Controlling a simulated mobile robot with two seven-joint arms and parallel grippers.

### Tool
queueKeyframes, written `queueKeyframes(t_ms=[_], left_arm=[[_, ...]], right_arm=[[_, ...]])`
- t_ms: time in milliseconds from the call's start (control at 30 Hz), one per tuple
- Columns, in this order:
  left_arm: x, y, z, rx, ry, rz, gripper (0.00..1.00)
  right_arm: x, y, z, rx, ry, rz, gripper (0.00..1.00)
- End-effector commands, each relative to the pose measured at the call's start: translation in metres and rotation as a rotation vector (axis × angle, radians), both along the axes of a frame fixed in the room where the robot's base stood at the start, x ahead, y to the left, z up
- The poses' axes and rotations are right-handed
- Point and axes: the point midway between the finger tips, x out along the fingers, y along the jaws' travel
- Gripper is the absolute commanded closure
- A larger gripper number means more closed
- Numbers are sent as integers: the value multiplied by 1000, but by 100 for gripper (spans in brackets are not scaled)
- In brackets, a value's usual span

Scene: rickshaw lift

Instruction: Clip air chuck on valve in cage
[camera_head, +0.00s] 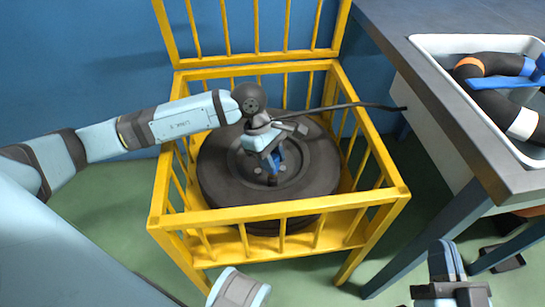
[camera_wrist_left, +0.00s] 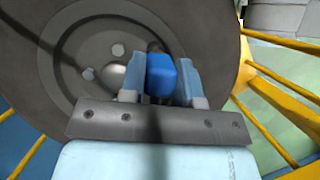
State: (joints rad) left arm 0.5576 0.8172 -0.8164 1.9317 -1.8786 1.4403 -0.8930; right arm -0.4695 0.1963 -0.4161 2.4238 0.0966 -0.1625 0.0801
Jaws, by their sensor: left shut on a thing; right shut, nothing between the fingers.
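The yellow cage (camera_head: 280,211) stands open on the floor with its barred lid raised at the back. A dark wheel (camera_head: 215,170) lies flat inside it; it also fills much of the left wrist view (camera_wrist_left: 30,70). My left gripper (camera_head: 271,163) reaches into the cage above the wheel's hub. It is shut on the blue air chuck (camera_wrist_left: 160,76), which sits between its fingers and points down toward the hub (camera_wrist_left: 75,50). I cannot clearly make out the valve or whether the chuck touches it. My right gripper (camera_head: 446,262) is shut and empty, outside the cage at the lower right.
A black hose (camera_head: 350,105) runs from the table's side panel across the cage to the left gripper. The grey table (camera_head: 450,115) at right carries a white tray (camera_head: 425,43) with dark tubes and blue items. Yellow bars surround the left arm's reach. Green floor is open in front.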

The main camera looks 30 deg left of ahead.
Motion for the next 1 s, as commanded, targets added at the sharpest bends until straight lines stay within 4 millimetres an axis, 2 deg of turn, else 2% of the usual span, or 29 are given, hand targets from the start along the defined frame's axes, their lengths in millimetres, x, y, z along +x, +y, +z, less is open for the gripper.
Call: queueKeyframes(t_ms=[33, 200, 233, 333, 367, 533, 567, 600, 633, 1000], left_arm=[[0, 0, -2, 0, 0, 0, 93], [0, 0, -2, 0, 0, 0, 93], [0, 0, -2, 0, 0, 0, 68], [0, 0, -2, 0, 0, 0, 45], [0, 0, -3, 0, 0, 0, 41], [0, 0, -3, 0, 0, 0, 41], [0, 0, -3, 0, 0, 0, 38], [0, 0, -3, 0, 0, 0, 29], [0, 0, -3, 0, 0, 0, 28], [0, 0, 1, 0, 0, -1, 28]], right_arm=[[1, 1, -6, -4, 6, 0, 100], [1, 1, -7, -5, 9, 0, 100], [1, 1, -8, -5, 9, 0, 100], [1, 1, -8, -6, 10, 0, 100], [1, 1, -8, -6, 10, 0, 100], [1, 1, -9, -6, 10, 0, 100], [1, 1, -9, -6, 10, 0, 100], [1, 1, -9, -6, 10, 0, 100], [1, 1, -9, -6, 10, 0, 100], [1, 1, -6, -5, 10, 0, 100]])
